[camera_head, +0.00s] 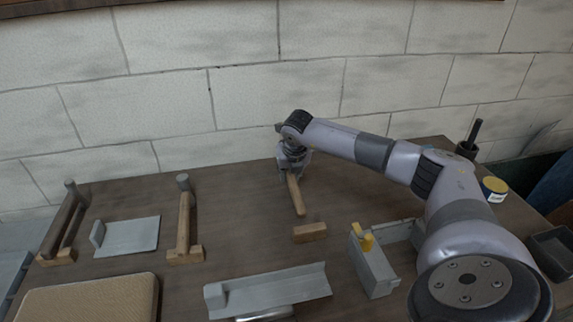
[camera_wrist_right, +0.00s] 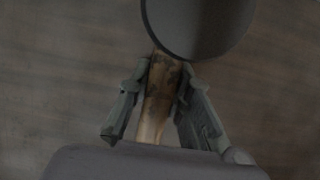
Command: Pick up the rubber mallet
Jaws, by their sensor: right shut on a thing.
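The rubber mallet has a wooden handle (camera_head: 296,196) that slants down from my right gripper (camera_head: 291,170) in the head view. In the right wrist view its dark round head (camera_wrist_right: 198,22) fills the top, and the handle (camera_wrist_right: 153,110) runs down from it. My right gripper (camera_wrist_right: 164,92) is shut on the handle just below the head, with one finger on each side. In the head view the mallet's head is hidden by the gripper. I cannot tell how far the mallet is above the bench. My left gripper is not in view.
A wooden block (camera_head: 310,232) lies on the bench (camera_head: 255,225) near the handle's end. A hammer-like tool (camera_head: 184,215), a grey plate (camera_head: 130,237) and a wood-and-metal frame (camera_head: 65,225) are left. A grey angled part (camera_head: 270,290) is in front; a grey box (camera_head: 373,265) is right.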

